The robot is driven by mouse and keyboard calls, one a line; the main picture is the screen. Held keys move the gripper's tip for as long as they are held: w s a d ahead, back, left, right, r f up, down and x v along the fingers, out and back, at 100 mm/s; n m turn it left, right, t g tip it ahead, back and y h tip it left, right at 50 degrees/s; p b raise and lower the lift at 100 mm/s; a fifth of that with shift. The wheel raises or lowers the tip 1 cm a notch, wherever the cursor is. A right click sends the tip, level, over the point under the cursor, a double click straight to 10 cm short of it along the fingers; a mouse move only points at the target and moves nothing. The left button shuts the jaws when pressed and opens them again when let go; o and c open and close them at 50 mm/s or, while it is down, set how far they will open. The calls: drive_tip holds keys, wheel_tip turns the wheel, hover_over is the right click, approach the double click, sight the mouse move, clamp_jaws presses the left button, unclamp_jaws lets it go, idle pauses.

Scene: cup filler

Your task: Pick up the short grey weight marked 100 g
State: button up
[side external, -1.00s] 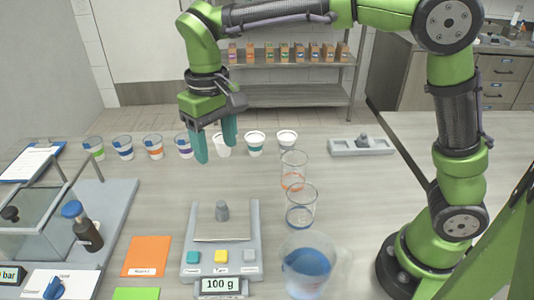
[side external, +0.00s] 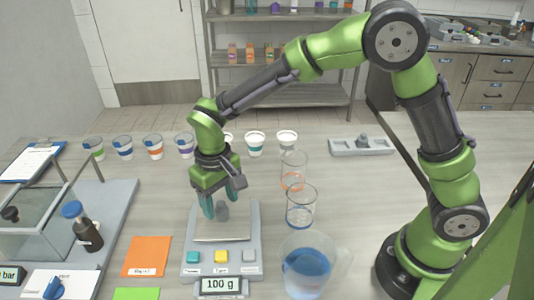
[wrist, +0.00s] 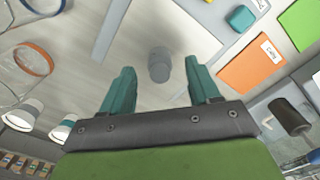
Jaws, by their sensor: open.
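The short grey weight (side external: 222,211) stands upright on the pan of the scale (side external: 250,231), whose display (side external: 220,285) reads 100 g. It also shows in the wrist view (wrist: 160,66), centred ahead of the fingers. My gripper (side external: 217,212) is over the pan, with its teal fingers pointing down close to the weight. In the wrist view my gripper (wrist: 160,88) is open, with one finger on each side of the line to the weight and a gap on both sides. I cannot tell whether the fingertips are down at the weight's height.
Clear beakers (side external: 301,207) and a pitcher of blue liquid (side external: 307,268) stand right of the scale. Several cups (side external: 155,147) line the back. A grey tray (side external: 345,152) holds another grey piece. An orange card (side external: 147,256) lies to the left.

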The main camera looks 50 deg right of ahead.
drive_tip(key=shift+f, duration=0.55)
